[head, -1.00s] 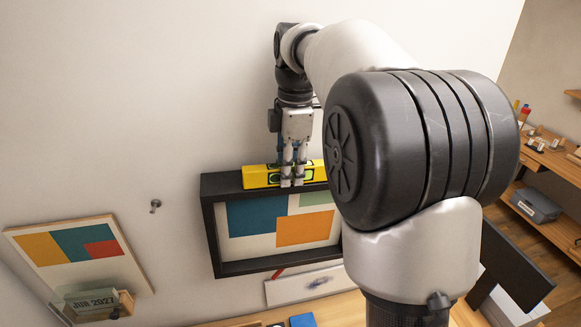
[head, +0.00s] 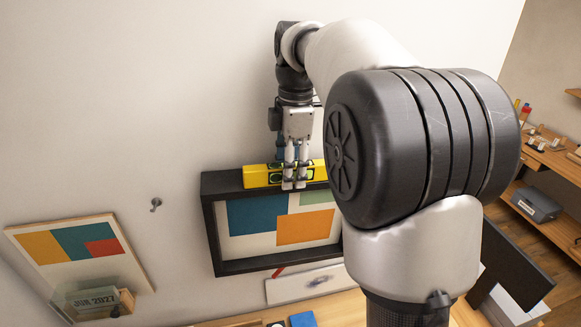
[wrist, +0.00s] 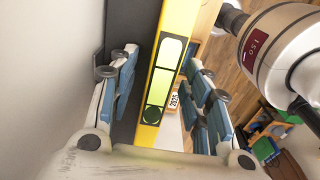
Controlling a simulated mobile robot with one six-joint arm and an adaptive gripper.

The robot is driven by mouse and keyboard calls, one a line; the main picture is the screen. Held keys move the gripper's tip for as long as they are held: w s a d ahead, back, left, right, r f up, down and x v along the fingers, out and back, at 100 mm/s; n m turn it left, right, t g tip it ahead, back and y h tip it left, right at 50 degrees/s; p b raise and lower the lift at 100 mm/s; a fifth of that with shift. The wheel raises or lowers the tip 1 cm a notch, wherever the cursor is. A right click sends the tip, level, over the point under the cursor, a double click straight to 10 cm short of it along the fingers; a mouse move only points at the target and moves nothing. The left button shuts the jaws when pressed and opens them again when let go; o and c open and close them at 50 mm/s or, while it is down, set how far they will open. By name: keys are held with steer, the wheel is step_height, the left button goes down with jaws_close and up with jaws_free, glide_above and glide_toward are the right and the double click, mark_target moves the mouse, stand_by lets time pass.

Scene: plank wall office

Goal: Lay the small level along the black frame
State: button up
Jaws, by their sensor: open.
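The small yellow level (head: 262,176) lies along the top edge of the black frame (head: 213,225), which hangs on the wall around a picture of coloured blocks. My gripper (head: 294,183) is at the level from above, its fingers pointing down over it. In the wrist view the level (wrist: 179,35) runs between my gripper's blue-padded fingers (wrist: 162,95), with gaps on both sides, and its green vial shows. The dark frame top (wrist: 125,30) lies beside the level there. The right end of the level is hidden behind my arm in the head view.
A hook (head: 156,204) sticks out of the bare wall. A desk with a blue item (head: 302,320) is below. Shelves (head: 545,165) stand at the right.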

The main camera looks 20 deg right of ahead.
step_height(320, 180, up, 12)
steer(key=shift+d, duration=0.35)
steer(key=s+a+f+m+t, duration=0.2)
steer(key=s+a+m, duration=0.45)
steer(key=s, duration=0.35)
steer(key=s+a+f+m+t, duration=0.4)
steer(key=s+f+m, duration=0.6)
steer(key=s+f, duration=0.35)
step_height(320, 180, down, 28)
steer(key=s+g+b, duration=0.1)
steer(key=b, duration=2.4)
steer(key=shift+s+n+g+h, duration=0.25)
steer(key=shift+n+g+h, duration=0.05)
steer(key=shift+n, duration=0.05)
